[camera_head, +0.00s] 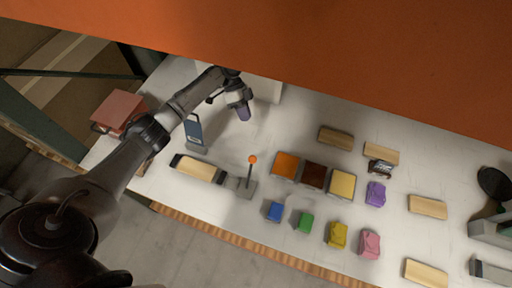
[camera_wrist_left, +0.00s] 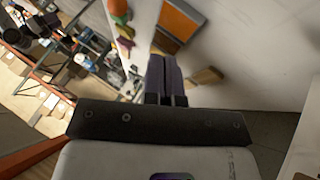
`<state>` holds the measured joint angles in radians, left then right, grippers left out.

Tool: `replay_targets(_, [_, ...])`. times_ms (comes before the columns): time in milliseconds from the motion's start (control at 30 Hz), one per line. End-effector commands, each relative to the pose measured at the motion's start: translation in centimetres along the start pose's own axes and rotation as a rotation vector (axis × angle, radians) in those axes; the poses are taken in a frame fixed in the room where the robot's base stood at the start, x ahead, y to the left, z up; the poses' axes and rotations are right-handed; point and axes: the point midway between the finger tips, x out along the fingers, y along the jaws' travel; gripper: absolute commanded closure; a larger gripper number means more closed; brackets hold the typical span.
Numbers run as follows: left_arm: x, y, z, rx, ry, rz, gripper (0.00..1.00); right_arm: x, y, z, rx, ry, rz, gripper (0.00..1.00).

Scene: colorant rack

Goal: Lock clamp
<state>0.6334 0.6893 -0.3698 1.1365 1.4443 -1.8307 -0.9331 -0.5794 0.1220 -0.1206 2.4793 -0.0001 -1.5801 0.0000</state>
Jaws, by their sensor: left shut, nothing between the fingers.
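The clamp (camera_head: 241,187) has a grey base near the table's front edge. Its thin lever stands up, topped by an orange ball knob (camera_head: 252,159). An orange knob (camera_wrist_left: 118,7) also shows at the top of the left wrist view. My left gripper (camera_head: 243,113) is behind the clamp, toward the back of the table, apart from the knob. Its purple fingers (camera_wrist_left: 165,78) are shut together with nothing between them. My right gripper is not in view.
A cream block with dark ends (camera_head: 198,168) lies left of the clamp, near a small upright dark panel (camera_head: 193,130). Orange (camera_head: 286,165), brown (camera_head: 314,175) and yellow (camera_head: 341,184) square blocks lie to its right. Blue (camera_head: 274,211) and green (camera_head: 305,222) pieces lie in front. An orange surface overhangs the back.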

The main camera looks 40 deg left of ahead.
Motion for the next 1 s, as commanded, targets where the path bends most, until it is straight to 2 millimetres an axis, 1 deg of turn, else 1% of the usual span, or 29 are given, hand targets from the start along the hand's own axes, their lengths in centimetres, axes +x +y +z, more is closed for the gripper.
replay_targets(100, [0.0,0.1,0.0,0.062,-0.003,0.002,1.00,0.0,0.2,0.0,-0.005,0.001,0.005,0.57])
replay_targets(200, [0.0,0.0,0.0,0.088,-0.003,0.001,1.00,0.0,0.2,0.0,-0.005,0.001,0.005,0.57])
replay_targets(567, [0.1,0.0,0.0,0.096,-0.004,0.000,1.00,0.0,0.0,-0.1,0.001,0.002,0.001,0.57])
replay_targets(667, [0.3,0.1,0.0,0.095,-0.004,0.002,1.00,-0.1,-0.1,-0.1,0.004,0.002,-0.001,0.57])
replay_targets(767, [1.2,0.1,0.0,0.095,-0.004,0.003,1.00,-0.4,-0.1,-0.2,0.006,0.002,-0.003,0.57])
replay_targets(867, [2.5,0.2,0.0,0.095,-0.005,0.004,1.00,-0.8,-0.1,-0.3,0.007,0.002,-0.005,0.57])
replay_targets(1000, [5.2,0.2,-0.1,0.095,-0.005,0.004,1.00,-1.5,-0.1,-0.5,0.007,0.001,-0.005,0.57])
